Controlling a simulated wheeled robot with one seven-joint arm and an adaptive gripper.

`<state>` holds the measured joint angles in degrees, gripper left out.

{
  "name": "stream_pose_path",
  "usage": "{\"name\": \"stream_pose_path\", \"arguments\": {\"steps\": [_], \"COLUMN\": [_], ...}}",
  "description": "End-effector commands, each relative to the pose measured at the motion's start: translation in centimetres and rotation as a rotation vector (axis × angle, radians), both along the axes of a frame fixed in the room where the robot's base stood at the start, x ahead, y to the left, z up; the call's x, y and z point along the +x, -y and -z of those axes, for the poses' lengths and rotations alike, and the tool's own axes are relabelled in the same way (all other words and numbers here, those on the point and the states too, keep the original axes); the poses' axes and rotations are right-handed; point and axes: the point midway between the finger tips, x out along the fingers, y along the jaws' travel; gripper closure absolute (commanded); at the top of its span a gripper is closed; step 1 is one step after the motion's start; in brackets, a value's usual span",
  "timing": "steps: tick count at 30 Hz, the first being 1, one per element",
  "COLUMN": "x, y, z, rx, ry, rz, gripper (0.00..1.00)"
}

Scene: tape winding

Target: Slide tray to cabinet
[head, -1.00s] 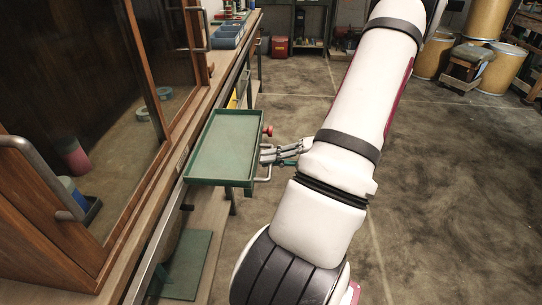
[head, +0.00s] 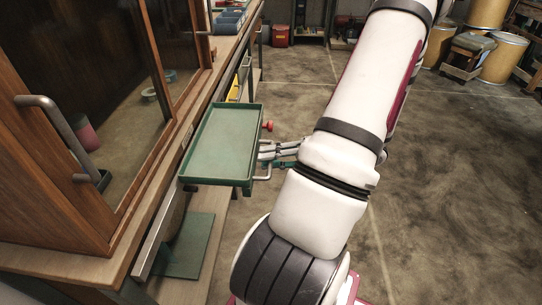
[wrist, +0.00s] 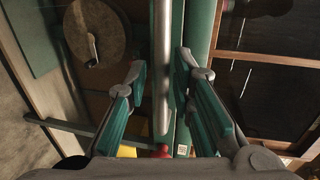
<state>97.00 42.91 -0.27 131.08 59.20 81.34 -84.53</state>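The green tray (head: 222,145) sits level at the front rail of the wooden cabinet bench, to the left of my arm in the head view. A metal handle (head: 265,172) and a red knob (head: 267,126) are on its right side. My gripper (head: 268,152) is at that side by the handle. In the wrist view, the fingers (wrist: 161,72) stand on both sides of the upright handle bar (wrist: 162,100), with gaps visible. The tray's green edge (wrist: 200,30) is close to the right finger. The red knob shows low between the fingers (wrist: 163,151).
The glass-fronted wooden cabinet (head: 120,195) stands at left, with a metal door handle (head: 58,125) sticking out. A metal rail (head: 155,235) runs along the bench front. A green panel (head: 190,250) lies below. Blue bins (head: 229,20) are at the far end.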

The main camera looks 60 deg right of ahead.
Motion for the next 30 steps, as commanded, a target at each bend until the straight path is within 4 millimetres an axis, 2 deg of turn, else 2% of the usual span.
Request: {"name": "stream_pose_path", "arguments": {"steps": [9,13,17,24,30], "x": [0.1,-0.7,-2.5,-7.1,-9.7], "y": [0.2,0.7,1.4,3.2,4.2], "z": [-0.1,-0.3,-0.7,-1.7,-2.3], "rx": [-0.005,-0.007,-0.008,-0.007,-0.004], "ry": [0.003,0.003,0.002,0.002,0.002], "rz": [0.001,0.005,0.005,0.005,0.002], "gripper": [0.7,0.7,0.7,0.7,0.7]}}
